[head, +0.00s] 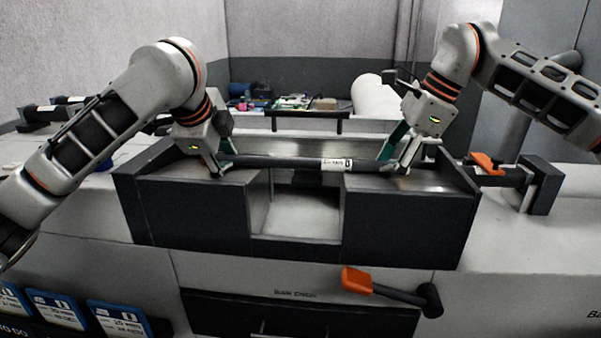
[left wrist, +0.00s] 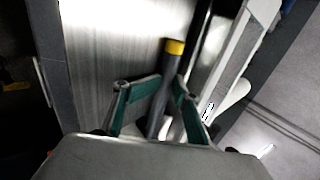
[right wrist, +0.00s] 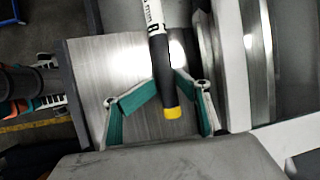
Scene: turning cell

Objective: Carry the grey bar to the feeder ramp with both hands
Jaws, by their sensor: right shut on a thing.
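The grey bar (head: 290,162) is a dark rod with a white label near its right end. It lies level across the gap in a dark, steel-topped housing (head: 405,225); I cannot tell if it touches the steel. My left gripper (head: 220,164) has its green pads against both sides of the bar near the left end. The left wrist view shows the bar's yellow tip (left wrist: 175,47) beyond the fingers. My right gripper (head: 393,160) is shut on the bar's right end; its yellow tip (right wrist: 172,112) shows between the fingers. I cannot tell which part is the feeder ramp.
An orange-and-black handled tool (head: 385,288) is on the front face below the housing. Another orange-topped fixture (head: 488,164) stands at the right. Blue-framed cards (head: 118,318) are at the lower left. Small cluttered items (head: 290,103) lie behind. The white surface at the right has free room.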

